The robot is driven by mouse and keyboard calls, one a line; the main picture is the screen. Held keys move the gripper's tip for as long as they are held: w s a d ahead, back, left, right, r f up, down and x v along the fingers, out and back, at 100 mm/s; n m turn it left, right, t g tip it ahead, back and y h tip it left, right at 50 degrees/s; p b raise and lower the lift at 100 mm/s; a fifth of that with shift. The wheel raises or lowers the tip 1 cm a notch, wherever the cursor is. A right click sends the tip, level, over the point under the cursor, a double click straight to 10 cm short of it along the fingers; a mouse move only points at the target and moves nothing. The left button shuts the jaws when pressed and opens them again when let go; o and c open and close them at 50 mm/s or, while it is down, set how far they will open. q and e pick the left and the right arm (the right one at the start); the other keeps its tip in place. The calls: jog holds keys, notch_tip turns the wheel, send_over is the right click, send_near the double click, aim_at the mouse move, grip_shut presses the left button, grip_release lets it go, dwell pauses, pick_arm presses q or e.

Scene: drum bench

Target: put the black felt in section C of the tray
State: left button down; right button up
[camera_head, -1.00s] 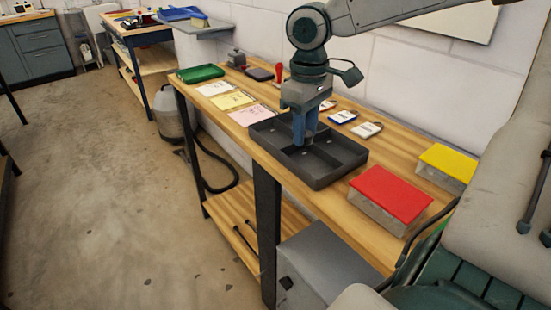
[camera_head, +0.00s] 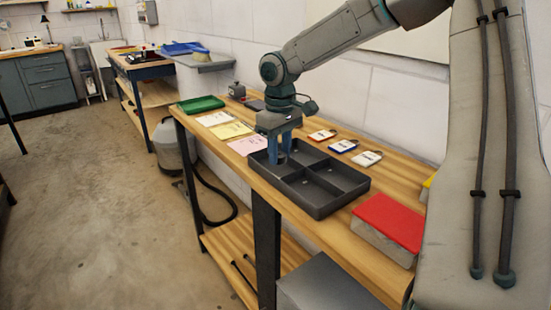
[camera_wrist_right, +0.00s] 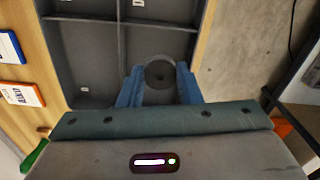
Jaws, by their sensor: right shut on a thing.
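The dark grey tray (camera_head: 318,210) with dividers sits on the wooden bench; its dividers also show in the wrist view (camera_wrist_right: 121,38). My right gripper (camera_head: 281,150) points down at the tray's left end. In the wrist view its blue fingers (camera_wrist_right: 158,84) are shut on a dark round disc with a centre hole, the black felt (camera_wrist_right: 159,72). The felt is hidden in the head view. I cannot tell its exact height over the tray floor. Small pale marks lie in the compartments, too small to read. My left gripper is not in view.
A red-lidded box (camera_head: 390,222) stands right of the tray. Several tags (camera_head: 343,146) lie behind it. Paper sheets (camera_head: 232,130) and a green tray (camera_head: 201,104) lie to the left. The wall runs along the bench's back.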

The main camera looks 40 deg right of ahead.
aim_at(276, 170)
jog(key=shift+w+d+f, duration=0.1)
jog(key=shift+w+d, duration=0.15)
jog(key=shift+w, duration=0.4)
jog(key=shift+w+d+f, duration=0.1)
jog(key=shift+w+d, duration=0.1)
jog(key=shift+w, duration=0.4)
notch_tip(276, 170, down, 3)
jog(key=shift+a+r, duration=0.1)
jog(key=shift+f, duration=0.3)
jog(key=shift+s, duration=0.1)
jog(key=o, duration=0.9)
jog(key=shift+f, duration=0.15)
jog(key=shift+o, duration=0.2)
